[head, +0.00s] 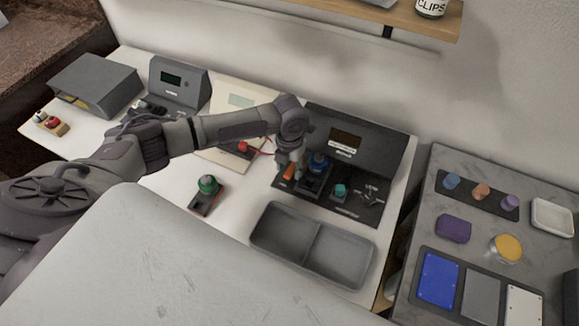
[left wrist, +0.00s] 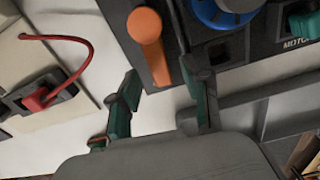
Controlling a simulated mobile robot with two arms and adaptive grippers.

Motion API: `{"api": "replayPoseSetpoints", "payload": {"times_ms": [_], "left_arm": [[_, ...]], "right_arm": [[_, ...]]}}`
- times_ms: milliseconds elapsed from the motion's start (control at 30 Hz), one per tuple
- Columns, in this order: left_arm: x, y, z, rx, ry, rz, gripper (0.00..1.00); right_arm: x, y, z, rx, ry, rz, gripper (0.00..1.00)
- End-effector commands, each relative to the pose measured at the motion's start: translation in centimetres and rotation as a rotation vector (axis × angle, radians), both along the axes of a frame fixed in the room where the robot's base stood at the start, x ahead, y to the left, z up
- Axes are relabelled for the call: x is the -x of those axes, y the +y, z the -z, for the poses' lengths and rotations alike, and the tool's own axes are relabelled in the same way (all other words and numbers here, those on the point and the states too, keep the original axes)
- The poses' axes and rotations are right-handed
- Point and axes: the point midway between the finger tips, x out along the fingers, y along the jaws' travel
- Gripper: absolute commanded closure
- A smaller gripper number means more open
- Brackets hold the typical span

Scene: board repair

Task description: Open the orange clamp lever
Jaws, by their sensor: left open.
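The orange clamp lever (head: 289,172) sits on the left side of the dark fixture base, beside a blue knob (head: 318,160). In the left wrist view the orange lever (left wrist: 147,32) has a rounded end and a shaft running down, and the blue knob (left wrist: 222,12) is to its right. My left gripper (head: 284,163) is over the lever's area in the head view. In the left wrist view my left gripper (left wrist: 163,80) is open, with its green-padded fingers apart and the lever's lower shaft between or just beyond the tips. I cannot tell whether they touch. My right gripper is not in view.
A teal knob (head: 340,190) stands right of the blue one. A grey two-part tray (head: 259,235) lies in front. A red-lever block (head: 243,148) with a red cable is to the left, and a green-knobbed block (head: 208,186) stands on the white table.

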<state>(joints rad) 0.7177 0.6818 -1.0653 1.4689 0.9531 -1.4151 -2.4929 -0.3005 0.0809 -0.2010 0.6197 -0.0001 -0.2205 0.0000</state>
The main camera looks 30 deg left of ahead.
Motion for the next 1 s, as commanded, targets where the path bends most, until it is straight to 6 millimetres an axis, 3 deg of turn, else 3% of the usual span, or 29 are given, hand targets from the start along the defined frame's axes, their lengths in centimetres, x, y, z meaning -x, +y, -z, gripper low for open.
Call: {"api": "replayPoseSetpoints", "payload": {"times_ms": [367, 667, 1000], "left_arm": [[0.0, 0.0, 0.8, 0.0, -0.001, 0.0, 0.52], [0.0, 0.0, 0.7, 0.0, -0.001, 0.0, 0.99], [0.0, -0.5, 0.5, 0.001, 0.001, -0.09, 1.0]], "right_arm": [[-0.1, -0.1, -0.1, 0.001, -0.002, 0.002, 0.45], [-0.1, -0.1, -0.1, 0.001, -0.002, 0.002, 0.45], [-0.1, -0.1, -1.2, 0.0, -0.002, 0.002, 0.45]]}}
